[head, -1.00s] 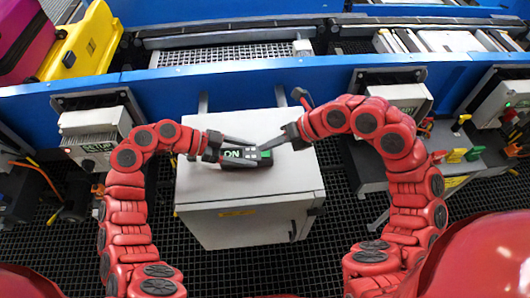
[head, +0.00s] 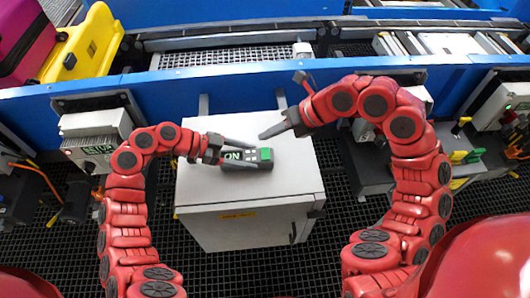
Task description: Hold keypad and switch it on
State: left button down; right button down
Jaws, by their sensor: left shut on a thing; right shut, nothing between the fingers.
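The keypad (head: 247,165) is a small dark box on top of the grey cabinet in the head view. Its display reads ON in white on green, and a green part shows at its right end. My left gripper (head: 232,152) comes in from the left and is shut on the keypad's left part. My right gripper (head: 268,135) is shut and empty, up and to the right of the keypad, apart from it. The fingers of my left gripper hide a little of the keypad's left end.
The grey cabinet (head: 225,218) stands on a black grid floor. A blue conveyor frame (head: 230,88) runs behind it. A yellow case (head: 85,45) and a magenta case (head: 22,40) lie at upper left. Machine boxes with cables stand on both sides.

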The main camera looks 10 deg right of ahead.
pick_arm(q)
grip_release()
